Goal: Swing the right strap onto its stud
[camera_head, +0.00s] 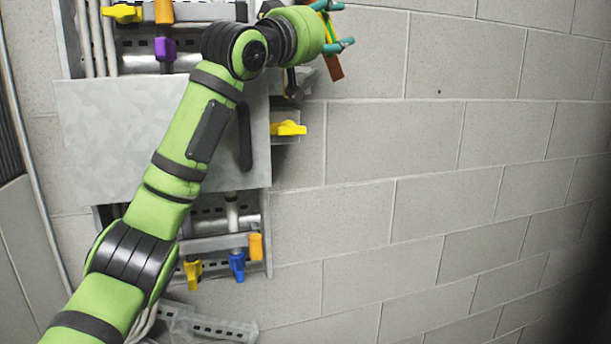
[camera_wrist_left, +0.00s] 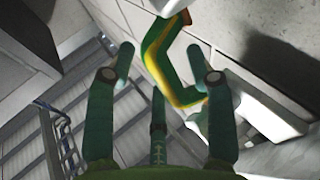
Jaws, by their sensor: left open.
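A green strap with a yellow stripe (camera_wrist_left: 158,58) hangs bent in the left wrist view, its upper end at a pale fitting (camera_wrist_left: 165,5). In the head view a short orange-brown and green strap piece (camera_head: 334,68) shows beside my left gripper (camera_head: 341,24). My left gripper is open; in the wrist view its teal fingers (camera_wrist_left: 159,58) are spread, with the strap between and beyond the fingertips. I cannot tell whether any finger touches it. I cannot make out the stud; my arm and hand hide part of the panel. My right gripper is out of view.
A grey metal panel (camera_head: 110,135) on the block wall (camera_head: 440,140) lies behind my left arm. A yellow handle (camera_head: 288,128) sticks out at its right edge. Below are yellow (camera_head: 192,273), blue (camera_head: 237,265) and orange (camera_head: 256,247) fittings. The wall to the right is clear.

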